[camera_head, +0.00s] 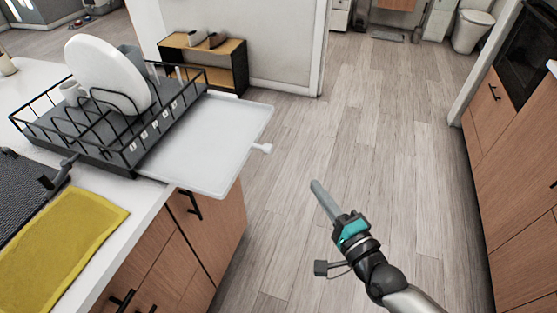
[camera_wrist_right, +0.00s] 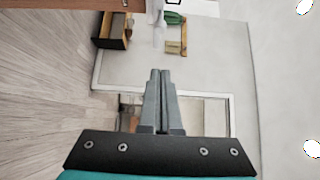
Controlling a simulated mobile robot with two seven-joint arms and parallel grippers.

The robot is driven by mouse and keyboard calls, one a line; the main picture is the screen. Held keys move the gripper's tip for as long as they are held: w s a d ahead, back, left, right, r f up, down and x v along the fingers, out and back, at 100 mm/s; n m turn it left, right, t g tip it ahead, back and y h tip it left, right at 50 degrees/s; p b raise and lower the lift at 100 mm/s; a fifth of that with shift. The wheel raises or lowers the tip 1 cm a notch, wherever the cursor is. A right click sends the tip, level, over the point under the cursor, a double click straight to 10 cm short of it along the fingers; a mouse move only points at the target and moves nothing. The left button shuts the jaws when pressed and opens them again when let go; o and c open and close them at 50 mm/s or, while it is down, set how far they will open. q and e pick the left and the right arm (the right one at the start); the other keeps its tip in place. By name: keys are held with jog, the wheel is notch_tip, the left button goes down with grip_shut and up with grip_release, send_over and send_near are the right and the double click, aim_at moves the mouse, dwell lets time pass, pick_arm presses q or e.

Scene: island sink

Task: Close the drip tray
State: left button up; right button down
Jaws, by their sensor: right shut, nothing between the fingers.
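The white drip tray (camera_head: 225,140) sticks out to the right from under the black dish rack (camera_head: 120,150), past the counter's edge. A small white knob (camera_head: 262,148) is on its outer side. My right gripper (camera_head: 316,188) is in front of the tray's knob, to its lower right in the head view, apart from it. Its fingers are shut and empty; they also show shut in the right wrist view (camera_wrist_right: 160,75). My left gripper is not in view.
A white plate (camera_head: 108,75) and cups stand in the rack. A yellow cloth (camera_head: 60,245) lies on the counter by the sink. A shoe shelf (camera_head: 205,60) stands at the back wall. The wooden floor (camera_head: 360,130) right of the tray is clear.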

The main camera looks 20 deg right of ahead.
jog(key=w+a, duration=0.5)
jog(key=w, duration=0.6)
jog(key=shift+w, duration=0.3)
jog(key=shift+a, duration=0.15)
